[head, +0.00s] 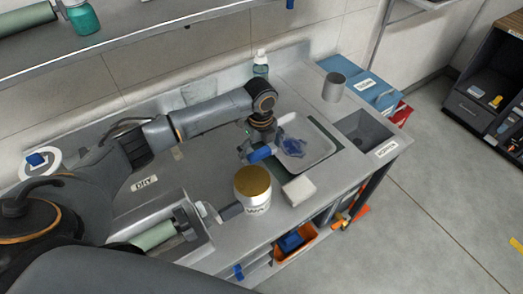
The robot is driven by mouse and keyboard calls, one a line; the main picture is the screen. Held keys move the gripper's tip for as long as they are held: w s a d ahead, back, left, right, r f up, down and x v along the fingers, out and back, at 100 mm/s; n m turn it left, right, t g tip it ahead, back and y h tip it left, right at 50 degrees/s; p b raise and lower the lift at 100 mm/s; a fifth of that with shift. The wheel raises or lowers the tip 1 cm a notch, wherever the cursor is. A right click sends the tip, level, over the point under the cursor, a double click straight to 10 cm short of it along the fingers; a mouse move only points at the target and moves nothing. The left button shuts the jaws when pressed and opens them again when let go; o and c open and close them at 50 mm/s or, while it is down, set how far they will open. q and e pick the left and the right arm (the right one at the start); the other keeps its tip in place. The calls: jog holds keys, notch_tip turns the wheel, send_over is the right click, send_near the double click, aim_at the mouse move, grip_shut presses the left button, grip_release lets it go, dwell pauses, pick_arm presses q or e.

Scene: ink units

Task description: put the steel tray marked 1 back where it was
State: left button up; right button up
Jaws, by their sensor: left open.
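A shallow steel tray (322,147) lies on the steel bench at the right, near the sink. A crumpled blue thing (291,147) lies in it. I cannot read a number on the tray. My left gripper (258,153) is open at the tray's left edge, pointing down. A bright blue piece (262,154) shows at its fingers; I cannot tell whether it is part of the gripper or a separate thing. The arm hides the bench behind it. My right gripper is not in view.
A tin with a gold lid (254,188) and a white block (298,190) stand in front of the tray. A bottle (261,65) stands behind, and a grey cylinder (333,87) beside the sink (362,133). A shelf (130,45) runs above the bench.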

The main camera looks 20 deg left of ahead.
pick_arm(q)
notch_tip(320, 180, up, 12)
jog(key=b, duration=0.1)
jog(key=shift+r+b, duration=0.15)
jog(key=shift+b, duration=0.15)
dwell(0.3)
jog(key=shift+s, duration=0.1)
